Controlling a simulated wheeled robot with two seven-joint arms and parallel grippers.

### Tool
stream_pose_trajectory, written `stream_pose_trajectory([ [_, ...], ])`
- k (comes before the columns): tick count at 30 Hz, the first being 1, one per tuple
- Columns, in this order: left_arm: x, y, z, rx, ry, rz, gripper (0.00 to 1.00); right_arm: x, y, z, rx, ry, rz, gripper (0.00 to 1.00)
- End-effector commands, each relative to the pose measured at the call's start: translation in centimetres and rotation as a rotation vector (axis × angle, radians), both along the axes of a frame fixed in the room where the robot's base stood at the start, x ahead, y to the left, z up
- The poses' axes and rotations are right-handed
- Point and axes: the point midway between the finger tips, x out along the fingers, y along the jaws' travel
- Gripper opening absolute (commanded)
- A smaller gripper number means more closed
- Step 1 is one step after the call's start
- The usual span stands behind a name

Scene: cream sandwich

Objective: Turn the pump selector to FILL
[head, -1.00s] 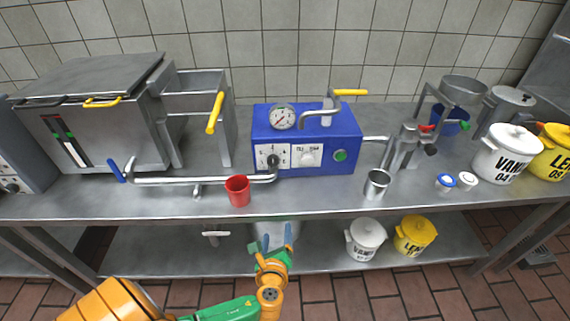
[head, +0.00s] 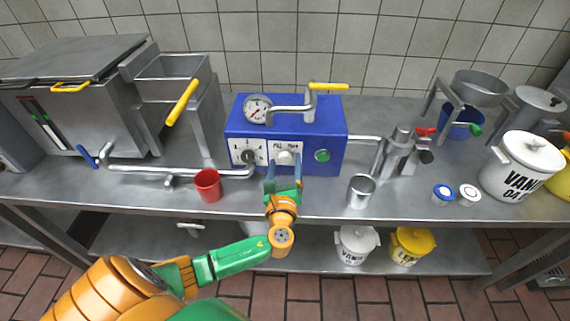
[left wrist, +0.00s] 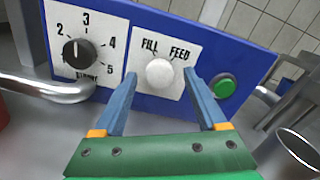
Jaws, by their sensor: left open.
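The blue pump box (head: 333,134) stands on the steel table. Its white selector knob (left wrist: 160,72) sits on a plate (left wrist: 148,48) marked FILL at left and FEED at right. Which label the knob points to cannot be told. My left gripper (head: 284,163) is in front of the box at the knob. In the left wrist view its two blue fingers (left wrist: 157,82) are open, one on each side of the knob, and no contact shows. In the head view the fingers partly hide the knob plate. My right gripper is not in view.
Left of the knob is a black numbered dial (left wrist: 78,52); right is a green button (left wrist: 223,86). A metal cup (head: 361,191) stands right.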

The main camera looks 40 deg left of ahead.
Motion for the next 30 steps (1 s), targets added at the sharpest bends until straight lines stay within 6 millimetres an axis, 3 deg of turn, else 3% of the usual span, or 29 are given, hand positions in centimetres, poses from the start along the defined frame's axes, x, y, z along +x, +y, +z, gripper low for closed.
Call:
stream_pose_trajectory([
  [5, 0.0, 0.0, 0.0, 0.000, 0.001, 0.000, 0.74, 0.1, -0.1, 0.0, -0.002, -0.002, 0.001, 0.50],
  [8, 0.0, 0.0, 0.0, 0.000, 0.001, 0.000, 0.53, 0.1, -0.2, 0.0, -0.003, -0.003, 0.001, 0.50],
  [14, 0.0, 0.0, 0.0, 0.000, 0.001, 0.000, 0.00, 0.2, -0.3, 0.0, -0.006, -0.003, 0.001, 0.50],
  [23, 0.0, 0.0, -0.1, -0.029, -0.015, 0.000, 0.00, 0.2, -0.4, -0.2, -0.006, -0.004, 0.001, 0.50],
  [30, 0.0, 0.0, -0.3, -0.146, -0.088, 0.001, 0.00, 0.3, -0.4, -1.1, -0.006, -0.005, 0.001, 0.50],
])
